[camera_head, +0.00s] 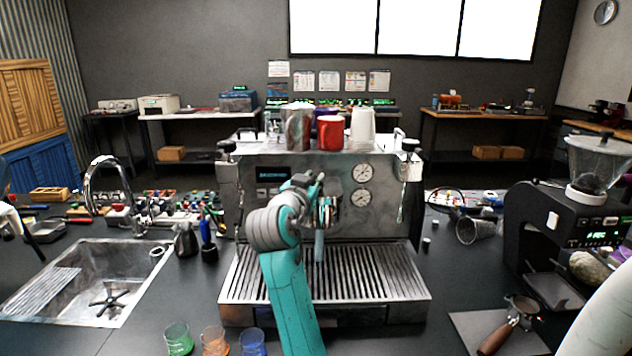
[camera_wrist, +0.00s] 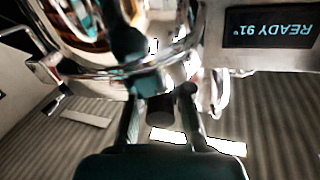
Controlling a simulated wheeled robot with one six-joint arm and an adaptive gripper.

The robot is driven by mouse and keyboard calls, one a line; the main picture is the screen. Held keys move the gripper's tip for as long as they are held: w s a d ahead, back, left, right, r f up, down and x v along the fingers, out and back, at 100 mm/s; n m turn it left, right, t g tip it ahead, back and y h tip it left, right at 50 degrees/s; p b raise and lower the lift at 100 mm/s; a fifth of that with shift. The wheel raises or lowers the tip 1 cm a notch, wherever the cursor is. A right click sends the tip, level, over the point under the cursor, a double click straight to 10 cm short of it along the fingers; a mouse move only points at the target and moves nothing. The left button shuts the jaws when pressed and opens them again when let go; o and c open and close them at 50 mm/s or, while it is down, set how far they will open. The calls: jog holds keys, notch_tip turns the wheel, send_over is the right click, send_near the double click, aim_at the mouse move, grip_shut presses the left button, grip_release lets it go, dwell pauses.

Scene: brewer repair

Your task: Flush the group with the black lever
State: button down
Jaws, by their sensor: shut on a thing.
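The silver espresso machine (camera_head: 385,222) stands in the middle of the counter, with its display and two round gauges on the front. In the wrist view, its display (camera_wrist: 270,27) reads "READY 91°" and appears upside down. My gripper (camera_wrist: 160,92) is at the front of the group, shut on the black lever (camera_wrist: 160,109), whose dark round end shows between the two fingers. Shiny metal of the group (camera_wrist: 95,68) is close beside the fingers. In the head view my teal arm covers part of the machine's front and hides the lever.
Cups, including a red mug (camera_head: 330,132), stand on top of the machine. A drip tray (camera_head: 385,275) lies below the group. A sink (camera_head: 95,280) with a tap is at left. A grinder (camera_head: 575,225) and a portafilter (camera_head: 512,322) are at right. Small coloured glasses (camera_head: 213,341) stand at the front.

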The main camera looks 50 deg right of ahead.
jog(key=shift+w+a+m+g, duration=0.1)
jog(key=shift+w+m+g, duration=0.15)
jog(key=shift+g, duration=0.25)
jog(key=c, duration=1.1)
grip_release()
jog(key=shift+o, duration=0.2)
jog(key=v, duration=1.2)
jog(key=shift+f, duration=0.1)
dwell(1.0)
